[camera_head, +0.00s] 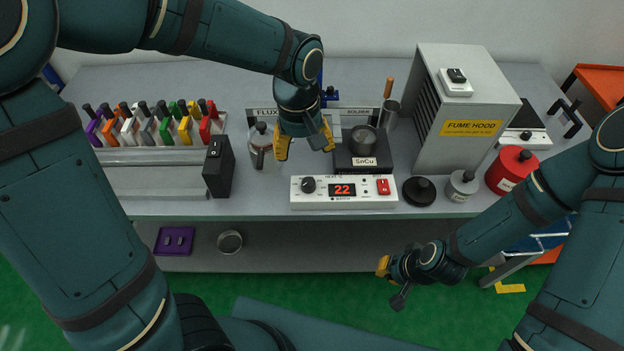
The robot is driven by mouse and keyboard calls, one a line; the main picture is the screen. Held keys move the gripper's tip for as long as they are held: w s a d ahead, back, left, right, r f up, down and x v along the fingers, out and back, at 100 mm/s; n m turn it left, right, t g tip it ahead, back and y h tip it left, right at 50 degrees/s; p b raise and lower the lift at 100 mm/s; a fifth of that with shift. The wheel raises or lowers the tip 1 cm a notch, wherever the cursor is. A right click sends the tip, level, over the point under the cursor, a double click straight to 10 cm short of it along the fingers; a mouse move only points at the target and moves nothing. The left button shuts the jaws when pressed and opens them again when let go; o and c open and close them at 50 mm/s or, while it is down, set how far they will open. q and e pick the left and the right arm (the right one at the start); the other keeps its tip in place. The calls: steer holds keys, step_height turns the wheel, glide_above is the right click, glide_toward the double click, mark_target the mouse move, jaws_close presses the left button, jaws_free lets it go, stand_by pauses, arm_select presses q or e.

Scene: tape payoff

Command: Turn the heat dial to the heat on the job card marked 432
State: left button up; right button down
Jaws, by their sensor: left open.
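The heat dial (308,185) is a black knob at the left end of a white control box (345,202) on the bench. The box's red display (342,190) reads 22, and a red switch (383,186) sits at its right. My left gripper (305,143) is open and empty, pointing down above and behind the dial, apart from it. My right gripper (391,281) hangs low in front of the bench, far from the dial; its finger opening is unclear. I cannot make out a job card marked 432.
A solder pot (362,141) labelled SnCu stands behind the box. A flux can (260,145) and black block (218,167) are to the left, beside a rack of coloured handles. A fume hood (462,105), black lid (419,190) and red tin (512,171) are to the right.

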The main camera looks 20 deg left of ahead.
mark_target(308, 181)
arm_select(q)
steer(key=f+b, duration=0.1)
steer(key=f, duration=0.3)
steer(key=f+b, duration=0.1)
steer(key=f, duration=0.3)
steer(key=f+b, duration=0.1)
steer(key=f, duration=0.3)
steer(key=shift+w+d, duration=0.15)
steer(key=shift+d, duration=0.15)
steer(key=shift+c, duration=0.2)
jaws_close()
